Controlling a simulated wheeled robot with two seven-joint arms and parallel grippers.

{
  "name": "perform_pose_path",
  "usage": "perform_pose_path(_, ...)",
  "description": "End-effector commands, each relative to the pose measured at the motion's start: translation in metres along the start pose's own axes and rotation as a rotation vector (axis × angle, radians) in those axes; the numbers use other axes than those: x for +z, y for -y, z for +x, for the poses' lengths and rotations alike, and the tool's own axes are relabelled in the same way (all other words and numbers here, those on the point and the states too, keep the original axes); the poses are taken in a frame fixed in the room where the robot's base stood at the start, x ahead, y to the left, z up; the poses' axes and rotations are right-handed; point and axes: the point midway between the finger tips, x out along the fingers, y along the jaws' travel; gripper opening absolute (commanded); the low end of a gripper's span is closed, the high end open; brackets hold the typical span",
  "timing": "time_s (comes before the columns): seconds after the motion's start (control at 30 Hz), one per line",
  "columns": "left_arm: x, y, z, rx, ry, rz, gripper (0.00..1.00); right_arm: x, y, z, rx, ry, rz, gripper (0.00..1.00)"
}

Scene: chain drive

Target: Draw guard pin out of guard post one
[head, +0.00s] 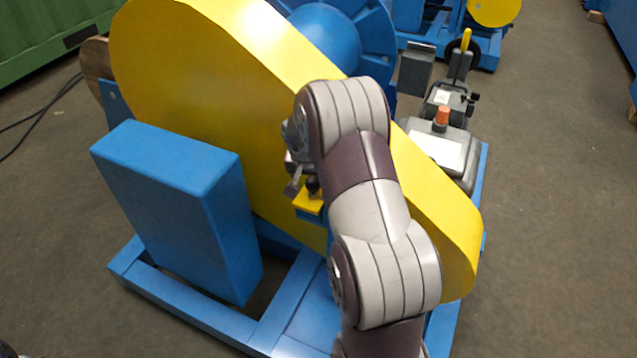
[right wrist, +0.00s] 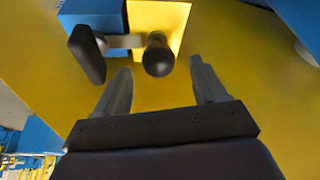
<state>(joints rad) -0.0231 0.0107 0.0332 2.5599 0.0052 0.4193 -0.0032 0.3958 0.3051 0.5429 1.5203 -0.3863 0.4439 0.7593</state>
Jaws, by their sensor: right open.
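The blue guard post (right wrist: 95,8) carries a yellow tab (right wrist: 172,18), seen from close by in the right wrist view. A round black knob (right wrist: 158,56), apparently the guard pin's head, stands at the tab. A grey bar beside it joins a dark oval piece (right wrist: 86,54). My right gripper (right wrist: 160,66) is open, with one finger to each side below the knob and nothing held. In the head view the knob (head: 313,185) and yellow tab (head: 308,201) show beside my right arm, which hides most of the post. The pin's shaft is hidden. My left gripper is not in view.
The large yellow guard (head: 190,80) stands close behind the post. A blue box (head: 180,210) on the blue base frame (head: 190,310) is to the left. A grey unit with an orange knob (head: 441,116) is at the right.

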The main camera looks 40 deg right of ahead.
Motion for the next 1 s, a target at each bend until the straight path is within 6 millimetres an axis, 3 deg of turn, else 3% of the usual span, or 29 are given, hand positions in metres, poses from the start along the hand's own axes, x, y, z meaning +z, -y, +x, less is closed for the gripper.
perform_pose_path(0.03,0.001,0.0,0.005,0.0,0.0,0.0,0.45,0.001,0.0,0.012,0.0,0.001,0.0,0.71)
perform_pose_path(0.2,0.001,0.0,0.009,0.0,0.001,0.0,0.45,0.0,0.0,0.034,0.0,0.0,-0.001,0.71)
perform_pose_path(0.53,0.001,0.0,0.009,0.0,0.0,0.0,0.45,0.0,0.0,0.038,-0.001,-0.001,-0.002,0.71)
perform_pose_path(0.57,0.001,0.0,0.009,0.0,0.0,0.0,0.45,0.0,0.0,0.038,-0.001,-0.001,-0.002,0.64)
perform_pose_path(0.73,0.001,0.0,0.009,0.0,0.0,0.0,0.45,0.0,0.0,0.038,-0.001,-0.001,-0.002,0.09)
perform_pose_path(1.0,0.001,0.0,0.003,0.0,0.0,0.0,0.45,-0.003,0.0,0.032,-0.001,-0.001,-0.001,0.06)
